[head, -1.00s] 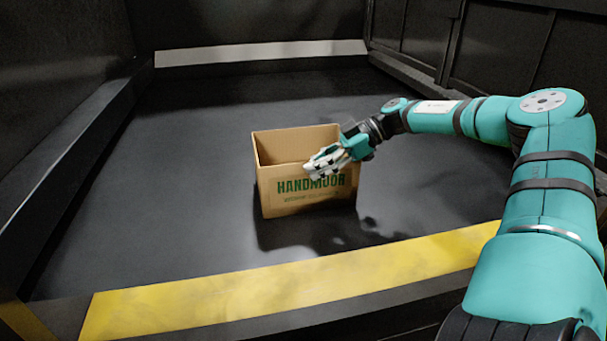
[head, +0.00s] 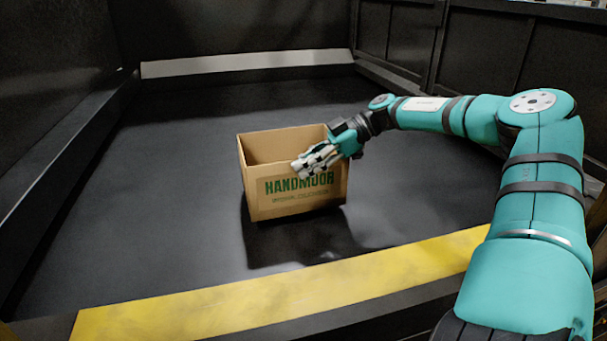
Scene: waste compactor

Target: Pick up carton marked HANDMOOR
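The open-topped cardboard carton marked HANDMOOR (head: 265,203) is in the middle of the head view, its green lettering facing me. A dark shadow lies apart below it, so it hangs a little above the floor, tilted slightly. My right gripper (head: 313,161) is at the carton's upper front rim, towards the right, and appears shut on that wall. The fingers hide part of the rim; the inner fingertip contact is not clear. The carton looks empty as far as I can see inside. My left gripper is not in view.
The dark compactor floor (head: 150,220) is clear around the carton. A yellow strip (head: 270,290) marks the front edge. Dark walls stand left and right, and a pale strip (head: 245,63) runs along the back.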

